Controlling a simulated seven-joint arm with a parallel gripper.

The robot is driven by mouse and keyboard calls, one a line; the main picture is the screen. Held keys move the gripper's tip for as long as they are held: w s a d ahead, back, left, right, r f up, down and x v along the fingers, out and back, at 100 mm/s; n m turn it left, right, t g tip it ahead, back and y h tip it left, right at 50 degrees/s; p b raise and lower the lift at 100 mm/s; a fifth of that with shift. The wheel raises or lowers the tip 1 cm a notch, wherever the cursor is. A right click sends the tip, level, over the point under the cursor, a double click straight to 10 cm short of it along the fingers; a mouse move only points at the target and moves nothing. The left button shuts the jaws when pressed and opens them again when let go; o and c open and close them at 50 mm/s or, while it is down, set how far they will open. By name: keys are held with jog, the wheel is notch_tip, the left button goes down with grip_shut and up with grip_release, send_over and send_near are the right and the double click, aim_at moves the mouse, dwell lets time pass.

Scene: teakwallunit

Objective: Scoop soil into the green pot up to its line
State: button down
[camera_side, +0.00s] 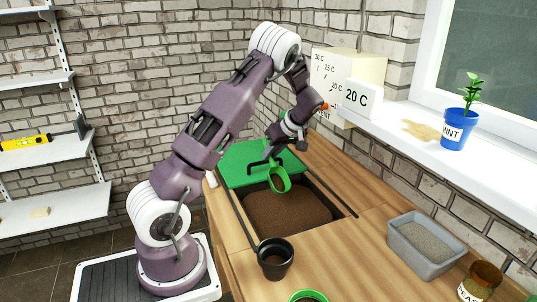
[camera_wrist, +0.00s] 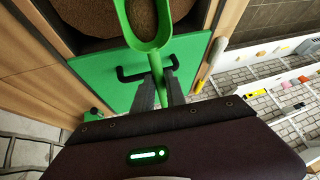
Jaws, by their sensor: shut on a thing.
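My gripper (camera_side: 272,156) is shut on the handle of a green scoop (camera_side: 280,181), above the soil bin (camera_side: 322,197) sunk in the bench. In the wrist view, the fingers (camera_wrist: 159,84) close around the handle (camera_wrist: 156,65) and the scoop's bowl points away from the wrist. Brown shows inside the bowl; I cannot tell whether it is soil held there or soil behind. Dark soil (camera_side: 290,212) fills the bin floor. A green-rimmed pot (camera_side: 308,294) stands at the bottom edge of the side view, mostly cut off. Its line and fill level are hidden.
A green panel with a black handle (camera_side: 236,165) covers the bin's far part. A black pot (camera_side: 274,258) stands at the bin's near edge. A blue mint pot (camera_side: 455,130) is on the sill.

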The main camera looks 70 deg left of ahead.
jog(key=shift+w+d+r+y, duration=0.1)
jog(key=shift+d+r+y, duration=0.1)
jog(key=shift+d+y, duration=0.35)
jog(key=shift+d+r+y, duration=0.2)
jog(key=shift+d+y, duration=0.2)
jog(key=shift+y, duration=0.15)
jog(key=d+r+n+g+y, duration=0.1)
jog(key=d+r+y, duration=0.2)
jog(key=d+y, duration=0.5)
jog(key=shift+w+d+n, duration=0.15)
jog(key=shift+d+n, duration=0.15)
jog(key=shift+d, duration=0.05)
jog(key=shift+a, duration=0.15)
dwell(0.5)
